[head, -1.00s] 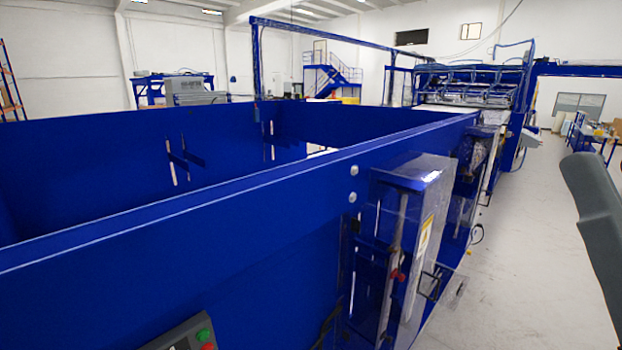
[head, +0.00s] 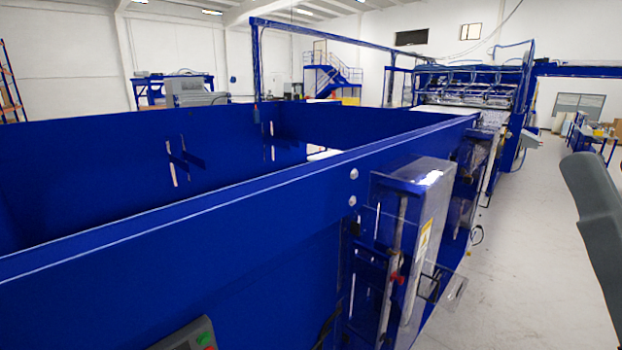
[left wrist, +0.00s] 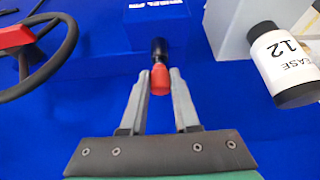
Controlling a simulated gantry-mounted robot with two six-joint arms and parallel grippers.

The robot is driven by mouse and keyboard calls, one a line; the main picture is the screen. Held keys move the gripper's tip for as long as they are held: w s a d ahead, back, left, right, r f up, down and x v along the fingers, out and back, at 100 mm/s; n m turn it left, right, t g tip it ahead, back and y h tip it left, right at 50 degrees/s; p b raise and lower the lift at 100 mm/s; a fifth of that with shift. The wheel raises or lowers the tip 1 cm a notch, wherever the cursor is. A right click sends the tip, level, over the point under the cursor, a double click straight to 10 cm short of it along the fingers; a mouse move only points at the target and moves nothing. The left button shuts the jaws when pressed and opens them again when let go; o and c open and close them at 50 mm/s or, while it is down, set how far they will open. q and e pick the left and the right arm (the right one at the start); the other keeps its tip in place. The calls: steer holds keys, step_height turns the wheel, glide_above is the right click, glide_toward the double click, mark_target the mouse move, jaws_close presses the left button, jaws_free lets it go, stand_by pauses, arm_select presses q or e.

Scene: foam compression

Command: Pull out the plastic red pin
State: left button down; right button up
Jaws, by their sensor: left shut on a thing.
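The red pin (left wrist: 160,80) shows in the left wrist view as a red knob with a black stem. The stem runs to a small blue block (left wrist: 157,22) at the top of the picture. My left gripper (left wrist: 160,72) is shut on the red knob, one grey finger at each side. The black stem still meets the blue block; how deep it sits is hidden. Neither gripper shows in the head view.
A black handwheel (left wrist: 40,57) with a red hub is at the left, and a white labelled bottle (left wrist: 283,63) at the right. In the head view, a long blue machine wall (head: 220,225) fills the front. A white floor aisle (head: 530,240) lies open at the right.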

arm_select(q)
steer(key=shift+r+p, duration=1.05)
steer(key=shift+r, duration=0.15)
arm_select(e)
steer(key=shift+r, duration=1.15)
